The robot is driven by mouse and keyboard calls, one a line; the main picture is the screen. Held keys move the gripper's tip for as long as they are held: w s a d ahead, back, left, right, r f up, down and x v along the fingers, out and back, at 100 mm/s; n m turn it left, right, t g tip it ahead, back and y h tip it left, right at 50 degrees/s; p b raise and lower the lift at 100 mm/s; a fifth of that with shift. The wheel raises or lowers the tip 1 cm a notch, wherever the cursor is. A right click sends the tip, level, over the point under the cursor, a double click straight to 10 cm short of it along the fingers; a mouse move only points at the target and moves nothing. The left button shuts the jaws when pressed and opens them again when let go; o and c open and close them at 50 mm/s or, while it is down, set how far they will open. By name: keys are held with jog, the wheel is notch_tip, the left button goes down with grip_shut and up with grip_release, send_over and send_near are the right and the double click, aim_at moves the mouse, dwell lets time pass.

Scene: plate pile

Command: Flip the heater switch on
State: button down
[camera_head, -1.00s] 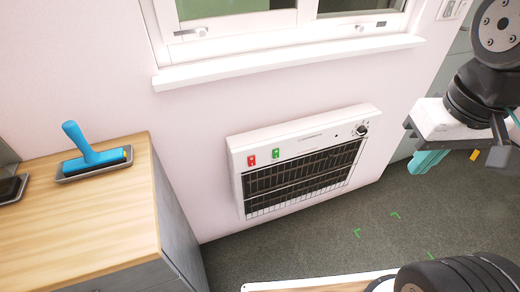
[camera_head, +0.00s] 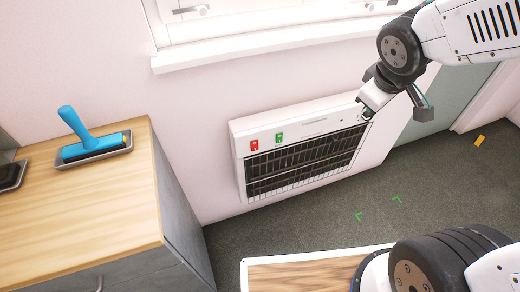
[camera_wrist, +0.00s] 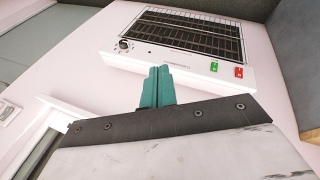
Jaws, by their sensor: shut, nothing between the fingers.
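The white wall heater (camera_head: 300,128) with a dark grille hangs below the window. Its top panel has a red switch (camera_head: 254,145) and a green switch (camera_head: 279,138) at the left. A round dial sits at the right end. In the wrist view the heater (camera_wrist: 185,40) is upside down, with the green switch (camera_wrist: 214,66), the red switch (camera_wrist: 239,72) and the dial (camera_wrist: 124,44). My gripper's teal fingers (camera_wrist: 157,88) are shut and empty, pointing toward the heater's panel. In the head view my gripper is at the heater's right end, its fingertips hidden behind my wrist.
A wooden-topped cabinet (camera_head: 90,215) with a blue-handled tool (camera_head: 85,140) on a tray stands at the left. The window sill (camera_head: 270,45) runs above the heater. A wooden surface (camera_head: 300,278) is at the bottom. Grey floor with green marks lies below.

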aim_at(255, 146)
jog(key=w+a+f+n+t+y, duration=0.1)
jog(key=w+a+f+n+y, duration=0.1)
jog(key=w+a+f+n, duration=0.4)
jog(key=s+a+f+n+g+y, duration=0.1)
jog(key=a+f+n+y, duration=0.5)
jog(key=a+f, duration=0.6)
jog(key=shift+s+a+f+n+g, duration=0.15)
jog(key=shift+s+f+n+g, duration=0.25)
jog(key=shift+n, duration=0.3)
jog(key=shift+w+f, duration=0.1)
jog(key=shift+w, duration=0.1)
jog(key=shift+w+a+f, duration=0.95)
jog(key=shift+w+f, duration=0.25)
jog(key=shift+f, duration=0.2)
jog(key=shift+w+a+f, duration=1)
jog(key=shift+w+f, duration=0.15)
jog(key=shift+f, duration=0.3)
jog(key=shift+w+a+f, duration=0.95)
jog(key=shift+w+f, duration=0.25)
jog(key=shift+f, duration=0.2)
